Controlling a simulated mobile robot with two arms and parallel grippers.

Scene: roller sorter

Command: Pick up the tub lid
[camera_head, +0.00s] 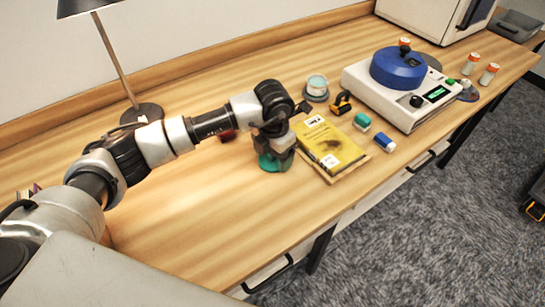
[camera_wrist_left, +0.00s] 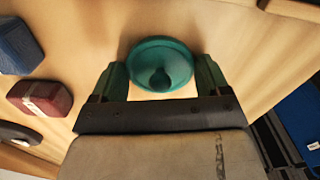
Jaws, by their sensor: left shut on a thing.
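In the head view the lid (camera_head: 267,163) shows as a teal patch at the tabletop, partly hidden by my left gripper (camera_head: 279,153). My left gripper points down and is shut on the lid. I cannot tell whether the lid is clear of the table. My right gripper is not in view.
A yellow book (camera_head: 328,143) lies close right of the gripper. Behind it are a teal-topped round container (camera_head: 316,84) and a yellow-black item (camera_head: 342,103). A white machine with a blue drum (camera_head: 397,70) stands farther right. A lamp (camera_head: 142,112) stands left. The table's front is clear.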

